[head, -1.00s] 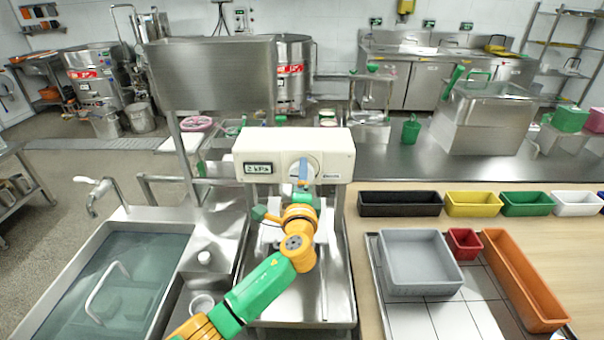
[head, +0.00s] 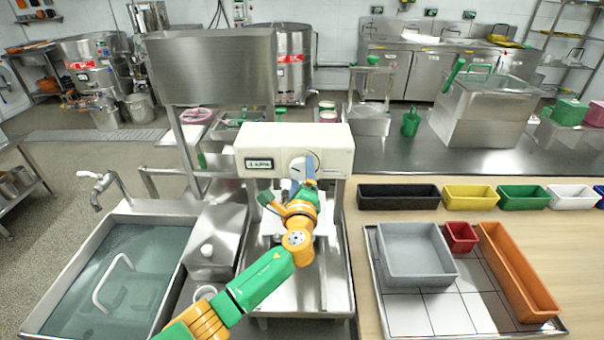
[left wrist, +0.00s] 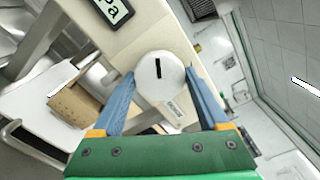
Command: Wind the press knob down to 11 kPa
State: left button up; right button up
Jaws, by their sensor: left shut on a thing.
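The press is a cream box (head: 330,160) on metal legs, with a small display (head: 259,164) at its left front. The display text is too blurred to read with certainty in the head view; only part of it shows in the left wrist view (left wrist: 113,10). The round white knob (left wrist: 160,77) has a black slot mark. My left gripper (head: 303,172) is at the knob, its blue fingers on either side of it in the left wrist view (left wrist: 160,88), shut on it. The gripper partly hides the knob in the head view. My right gripper is out of view.
A sink (head: 120,270) lies at the left. A grey tray (head: 415,278), a red bin (head: 460,237) and an orange bin (head: 520,290) stand on the right-hand table. A black bin (head: 398,197) is right of the press. A metal panel (head: 210,70) stands behind.

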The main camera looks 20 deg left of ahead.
pick_arm(q)
jog(key=shift+r, duration=0.3)
jog(key=o, duration=1.2)
jog(key=shift+o, duration=0.3)
jog(key=shift+w+a+f, duration=0.1)
jog(key=shift+f, duration=0.1)
jog(key=v, duration=0.7)
